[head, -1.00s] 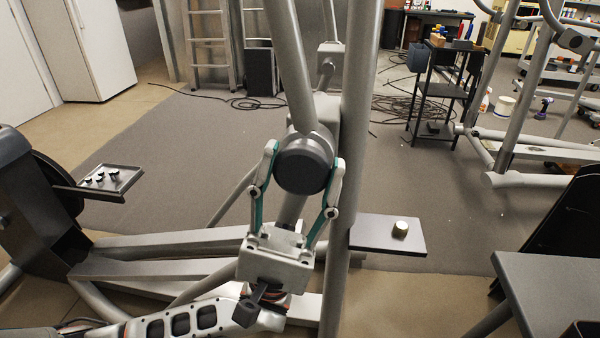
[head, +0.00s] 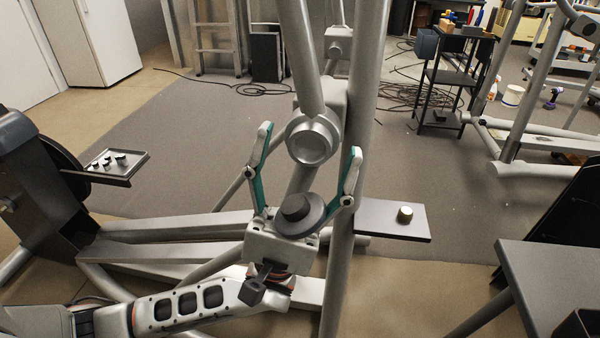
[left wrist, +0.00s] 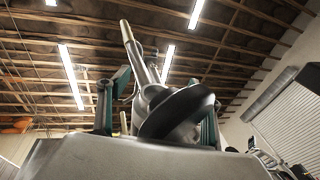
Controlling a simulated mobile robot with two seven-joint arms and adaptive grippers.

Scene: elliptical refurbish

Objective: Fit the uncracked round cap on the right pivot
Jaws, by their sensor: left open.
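The pivot (head: 312,138) on the machine shows a bare, round metal end with a recessed face. A dark round cap (head: 300,212) lies tilted below it, between the fingers and over the palm of my left gripper (head: 307,142), its darker raised hub facing up. I cannot tell whether it rests on the palm or is falling, and no crack can be made out. My left gripper is open, its fingers spread on either side of the pivot without touching it. The cap's dark disc (left wrist: 180,110) is close in the left wrist view. My right gripper is not in view.
A small shelf (head: 375,225) right of the upright carries a small pale-topped cylinder (head: 405,214). A tray (head: 112,177) at left holds several small dark pieces. Thick machine tubes rise behind and beside the gripper. A grey table (head: 560,285) stands at lower right.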

